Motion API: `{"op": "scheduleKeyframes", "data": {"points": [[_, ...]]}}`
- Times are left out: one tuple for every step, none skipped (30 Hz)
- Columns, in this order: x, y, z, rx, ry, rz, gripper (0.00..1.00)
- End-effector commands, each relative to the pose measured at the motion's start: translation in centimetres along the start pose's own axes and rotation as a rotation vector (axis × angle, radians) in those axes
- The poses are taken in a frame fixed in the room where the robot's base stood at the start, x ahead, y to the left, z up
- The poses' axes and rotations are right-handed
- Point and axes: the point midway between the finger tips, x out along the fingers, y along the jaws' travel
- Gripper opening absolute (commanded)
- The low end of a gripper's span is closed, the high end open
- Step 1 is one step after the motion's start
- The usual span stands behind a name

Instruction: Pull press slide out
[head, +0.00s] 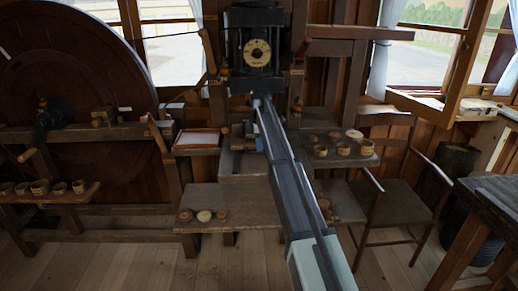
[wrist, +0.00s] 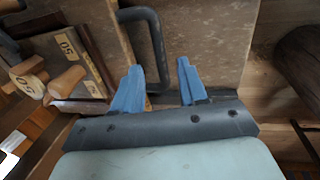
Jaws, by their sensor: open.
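The press is a dark frame (head: 240,20) with a round pale dial (head: 257,53) at top centre of the head view. My arm reaches up to just below it, and my fingers are not clear there. In the wrist view my gripper (wrist: 158,66) is open, with two blue fingers apart. A dark U-shaped handle (wrist: 157,40) stands beyond them, beside a brown board edge. Its long bar runs between the two fingertips in the picture; the fingers are not closed on it. Whether the bar is at fingertip depth I cannot tell. The slide's body is not clearly seen.
Wooden knobs (wrist: 68,80) and a plate marked 50 lie left of the handle in the wrist view. In the head view, small shelves hold turned cups (head: 343,148) at right and spools (head: 204,216) below. A chair (head: 392,200) stands at right, a large wheel (head: 75,60) at left.

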Motion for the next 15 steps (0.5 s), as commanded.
{"op": "scheduleKeyframes", "data": {"points": [[0.8,-0.1,0.0,0.000,0.000,-0.001,0.42],[1.1,0.0,0.0,0.000,0.000,-0.001,0.42],[1.6,0.0,0.0,0.000,0.000,-0.001,0.42],[1.9,0.0,0.0,0.000,0.000,-0.001,0.42],[2.2,0.0,0.0,0.000,0.000,0.000,0.42],[2.5,0.0,0.0,0.000,0.000,0.000,0.42],[2.7,0.0,0.0,0.000,0.000,0.000,0.42],[2.9,0.0,0.0,0.000,0.000,0.000,0.42],[3.0,0.0,0.0,0.000,0.000,0.000,0.42],[3.1,0.0,0.0,0.000,0.000,0.000,0.42],[3.2,0.0,0.0,0.000,0.000,0.000,0.42],[3.3,0.0,0.0,0.000,0.000,0.000,0.42],[3.3,0.0,0.0,0.000,0.000,0.000,0.42],[3.4,0.0,0.0,0.000,0.000,0.000,0.42],[3.4,0.0,0.0,0.000,0.000,0.000,0.42]]}}
